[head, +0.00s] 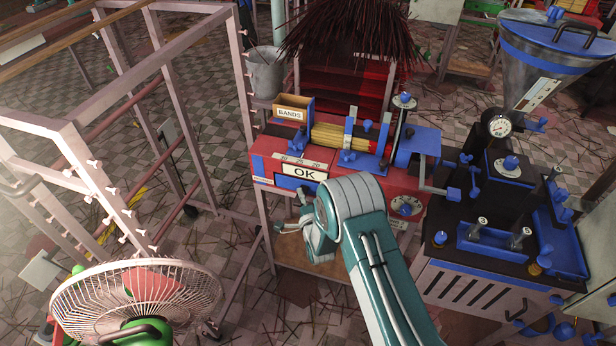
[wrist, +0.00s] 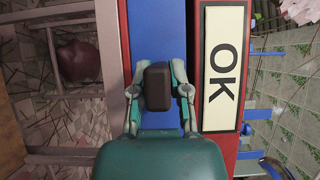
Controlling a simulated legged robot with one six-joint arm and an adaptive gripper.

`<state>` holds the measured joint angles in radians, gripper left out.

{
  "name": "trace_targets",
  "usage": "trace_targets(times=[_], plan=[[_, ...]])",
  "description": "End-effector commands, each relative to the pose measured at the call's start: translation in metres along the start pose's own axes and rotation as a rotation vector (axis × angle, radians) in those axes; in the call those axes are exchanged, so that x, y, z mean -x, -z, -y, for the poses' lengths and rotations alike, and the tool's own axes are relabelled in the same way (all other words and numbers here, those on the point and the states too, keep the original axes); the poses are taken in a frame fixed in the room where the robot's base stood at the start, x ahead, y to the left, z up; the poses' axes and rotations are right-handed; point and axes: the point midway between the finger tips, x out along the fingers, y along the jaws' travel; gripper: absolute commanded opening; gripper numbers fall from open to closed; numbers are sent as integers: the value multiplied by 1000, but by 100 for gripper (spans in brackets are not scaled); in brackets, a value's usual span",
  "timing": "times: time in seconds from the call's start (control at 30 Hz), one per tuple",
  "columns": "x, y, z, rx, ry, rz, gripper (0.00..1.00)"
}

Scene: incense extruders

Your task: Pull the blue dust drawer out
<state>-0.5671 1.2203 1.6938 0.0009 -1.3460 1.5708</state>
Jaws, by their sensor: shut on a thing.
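The blue dust drawer (wrist: 157,30) shows in the wrist view as a flat blue front set between red edges, beside the white OK sign (wrist: 223,68). A dark block-shaped handle (wrist: 157,75) stands out from it. My gripper (wrist: 159,92) has a finger on each side of this handle and is shut on it. In the head view my gripper (head: 292,224) is at the front of the red bench, below the OK sign (head: 304,172). My wrist and arm hide part of the bench front there. I cannot tell how far out the drawer is.
A box marked BANDS (head: 292,108) and a bundle of yellow sticks (head: 330,137) are on the red bench (head: 265,148). A black machine (head: 470,250) stands close on the right. A fan (head: 137,300) and a pink rack (head: 75,150) are on the left.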

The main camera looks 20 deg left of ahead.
Motion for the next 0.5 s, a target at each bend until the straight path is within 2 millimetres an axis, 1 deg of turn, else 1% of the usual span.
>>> trace_targets(times=[0.03,0.17,0.5], plan=[[2,0,-4,0,-10,-1,0],[4,-2,-4,0,-10,0,0],[19,-12,-4,-1,-11,1,0]])
